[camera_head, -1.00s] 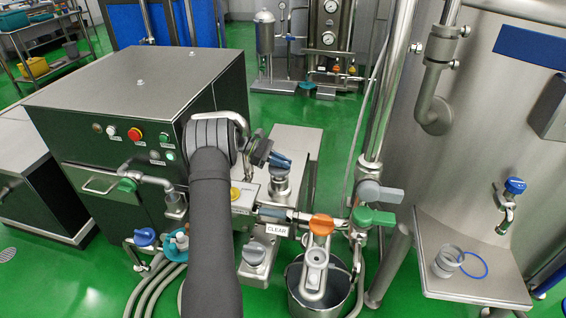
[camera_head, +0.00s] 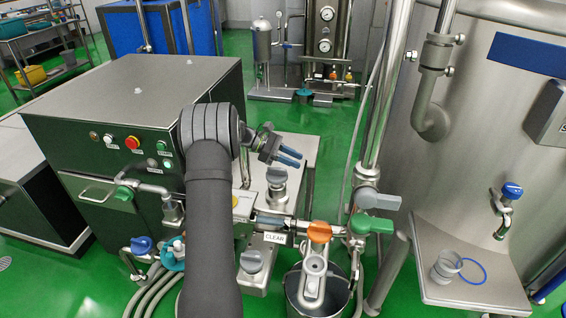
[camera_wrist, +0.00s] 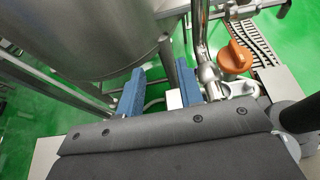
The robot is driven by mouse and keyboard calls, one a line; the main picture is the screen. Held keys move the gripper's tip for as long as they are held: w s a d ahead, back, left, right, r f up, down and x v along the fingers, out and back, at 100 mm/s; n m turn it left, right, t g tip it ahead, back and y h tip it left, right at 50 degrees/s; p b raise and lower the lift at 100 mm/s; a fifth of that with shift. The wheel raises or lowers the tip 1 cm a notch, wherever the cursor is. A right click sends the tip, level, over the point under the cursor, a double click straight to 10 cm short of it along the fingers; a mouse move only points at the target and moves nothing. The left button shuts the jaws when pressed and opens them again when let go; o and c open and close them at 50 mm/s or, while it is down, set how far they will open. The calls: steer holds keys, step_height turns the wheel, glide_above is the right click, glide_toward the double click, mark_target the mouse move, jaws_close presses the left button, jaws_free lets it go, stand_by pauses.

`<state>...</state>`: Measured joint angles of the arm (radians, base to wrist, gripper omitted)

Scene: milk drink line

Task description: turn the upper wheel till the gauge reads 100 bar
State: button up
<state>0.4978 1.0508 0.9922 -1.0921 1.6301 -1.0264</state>
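Two grey wheels sit on the steel block beside the dark machine. The upper wheel (camera_head: 277,175) is at the back and the lower wheel (camera_head: 252,260) is nearer the front. My gripper (camera_head: 295,158) is just above and to the right of the upper wheel, apart from it. Its two blue fingers are open with nothing between them, as the wrist view (camera_wrist: 160,88) also shows. The upper wheel does not show clearly in the wrist view. I cannot make out a gauge for the wheels; my arm covers part of the block.
An orange handle (camera_head: 319,231) and a green handle (camera_head: 372,224) stand on the pipework to the right, above a steel bucket (camera_head: 344,296). A tall pipe (camera_head: 383,100) and a large tank (camera_head: 470,150) rise further right. Two round gauges (camera_head: 326,14) are on a distant panel.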

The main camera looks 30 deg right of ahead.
mark_target(280, 169)
steer(key=s+d+r, duration=0.2)
steer(key=s+r, duration=0.2)
steer(key=s, duration=0.2)
steer(key=shift+d, duration=0.15)
steer(key=shift+f, duration=0.1)
stand_by(0.8)
steer(key=w+a+f, duration=0.1)
steer(key=w+f, duration=0.1)
steer(key=w, duration=0.1)
steer(key=w+a+f, duration=0.1)
steer(key=w+f, duration=0.1)
steer(key=w, duration=0.2)
steer(key=w+a+f, duration=0.1)
steer(key=w+f, duration=0.2)
steer(key=shift+w+a, duration=0.2)
steer(key=shift+a, duration=0.2)
steer(key=f, duration=0.3)
steer(key=shift+w, duration=0.2)
steer(key=shift+f, duration=0.5)
steer(key=shift+r, duration=0.15)
